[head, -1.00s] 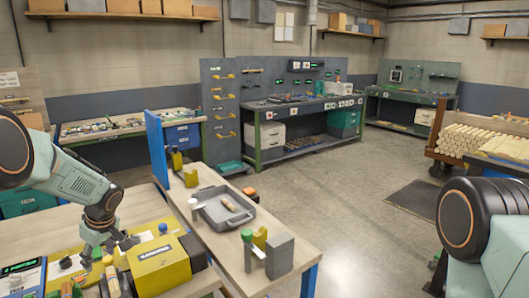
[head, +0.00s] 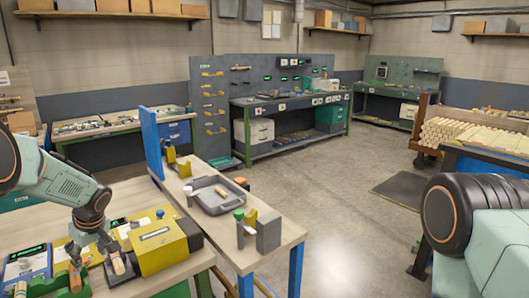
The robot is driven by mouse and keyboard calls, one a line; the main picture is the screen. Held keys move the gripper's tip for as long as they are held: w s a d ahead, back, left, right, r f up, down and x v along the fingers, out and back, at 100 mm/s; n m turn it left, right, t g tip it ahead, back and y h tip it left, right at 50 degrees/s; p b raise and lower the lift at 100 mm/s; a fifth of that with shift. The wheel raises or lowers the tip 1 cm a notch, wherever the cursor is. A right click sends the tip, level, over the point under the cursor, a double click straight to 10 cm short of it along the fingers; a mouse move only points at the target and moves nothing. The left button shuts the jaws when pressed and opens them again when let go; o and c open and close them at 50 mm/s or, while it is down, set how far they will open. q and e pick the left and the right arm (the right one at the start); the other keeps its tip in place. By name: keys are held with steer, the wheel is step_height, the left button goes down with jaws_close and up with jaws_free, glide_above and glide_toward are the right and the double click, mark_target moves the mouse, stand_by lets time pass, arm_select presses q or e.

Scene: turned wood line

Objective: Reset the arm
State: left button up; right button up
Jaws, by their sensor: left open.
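My left arm comes in from the left, and its left gripper (head: 94,256) points down over the cluttered front bench at lower left. Its dark fingers are open. They are close to a short turned wood piece (head: 118,264), and I cannot tell whether they touch it. A second wood piece (head: 75,279) stands beside a green holder. A yellow box (head: 158,247) sits just right of the gripper. My right arm shows only as a black and pale green link at the right edge; its gripper is out of view.
A second bench to the right holds a grey tray (head: 207,204) with a wooden piece inside, a grey block (head: 269,232) and a green-topped container. A blue panel (head: 151,143) stands at its far end. A cart of wood dowels (head: 450,134) stands at right. The middle floor is clear.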

arm_select(q)
steer(key=s+d+f+m+t+h+b, duration=0.15)
steer(key=s+d+f+m, duration=0.25)
steer(key=d+f, duration=0.4)
steer(key=s+d+f+m+t+h+b, duration=0.1)
steer(key=s+d+f+m+h+b, duration=0.15)
steer(key=d+f+m, duration=0.45)
steer(key=s+d+f+g+b, duration=0.1)
steer(key=s+d+f+b, duration=0.2)
steer(key=s, duration=0.9)
steer(key=s+d+f+m+g+b, duration=0.1)
steer(key=s+d+f+g+b, duration=0.1)
steer(key=s+f+b, duration=0.3)
steer(key=s+d+f+m+g+b, duration=0.1)
steer(key=s+d+f+b, duration=0.3)
steer(key=s+f, duration=0.5)
steer(key=s, duration=1)
steer(key=shift+f, duration=0.3)
arm_select(e)
step_height(320, 180, down, 16)
steer(key=shift+w, duration=0.15)
arm_select(q)
steer(key=shift+s+d, duration=0.1)
steer(key=shift+s, duration=0.15)
arm_select(e)
steer(key=shift+s+r, duration=0.15)
steer(key=shift+s, duration=0.1)
